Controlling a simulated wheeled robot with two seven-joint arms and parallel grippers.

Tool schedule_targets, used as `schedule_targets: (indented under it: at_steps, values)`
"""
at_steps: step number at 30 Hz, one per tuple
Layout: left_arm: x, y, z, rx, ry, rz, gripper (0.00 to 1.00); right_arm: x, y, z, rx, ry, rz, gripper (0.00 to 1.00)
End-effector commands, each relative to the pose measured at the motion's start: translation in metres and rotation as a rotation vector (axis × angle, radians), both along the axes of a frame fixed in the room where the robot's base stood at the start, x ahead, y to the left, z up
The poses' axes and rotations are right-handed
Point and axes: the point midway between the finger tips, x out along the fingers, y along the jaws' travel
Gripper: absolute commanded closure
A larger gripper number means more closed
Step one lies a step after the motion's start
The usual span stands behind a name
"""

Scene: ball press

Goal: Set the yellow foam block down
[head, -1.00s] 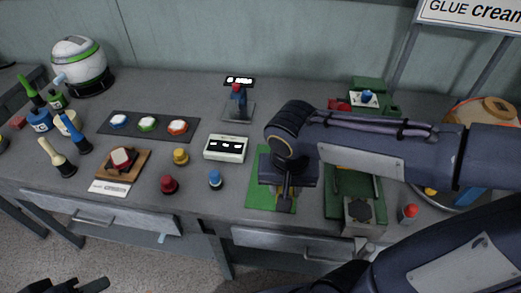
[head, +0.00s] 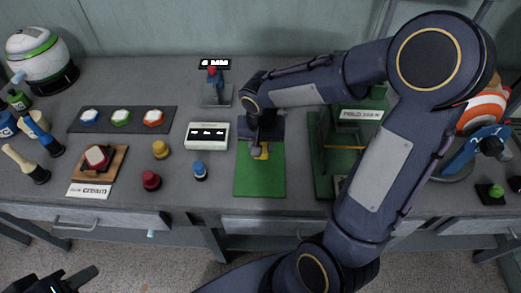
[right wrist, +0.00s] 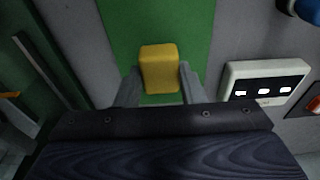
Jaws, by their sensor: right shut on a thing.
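The yellow foam block (right wrist: 159,68) sits between the two fingers of my right gripper (right wrist: 158,88), which is shut on it. In the head view a small part of the block (head: 263,152) shows below my right gripper (head: 257,150). The rest is hidden by the gripper. The block is over the upper part of the green mat (head: 260,178). I cannot tell whether it touches the mat. My left gripper (head: 66,277) is at the bottom left corner, partly cut off, its fingers apart, with nothing seen between them.
A white panel with dark displays (head: 207,135) stands left of the mat. A green press frame (head: 322,170) stands close on the right. The mat's lower part is clear.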

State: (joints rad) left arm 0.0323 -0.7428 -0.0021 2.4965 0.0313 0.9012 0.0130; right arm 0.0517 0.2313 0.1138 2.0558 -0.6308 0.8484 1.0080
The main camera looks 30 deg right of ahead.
Motion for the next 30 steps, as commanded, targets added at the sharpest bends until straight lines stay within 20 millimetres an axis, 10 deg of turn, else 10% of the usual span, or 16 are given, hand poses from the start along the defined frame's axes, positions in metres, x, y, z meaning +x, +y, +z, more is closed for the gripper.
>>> schedule_targets:
  at_steps: [24,25,30]
  values:
    - [0.000,0.000,-0.005,0.000,0.000,0.000,0.64,0.008,-0.003,-0.045,0.000,-0.001,-0.001,0.86]
    - [0.000,0.000,-0.003,0.000,0.000,0.000,0.64,0.008,-0.003,-0.043,0.000,-0.001,-0.001,0.61]
    - [0.000,0.000,-0.003,0.000,0.000,0.000,0.64,0.007,-0.003,-0.043,0.000,-0.001,0.000,0.43]
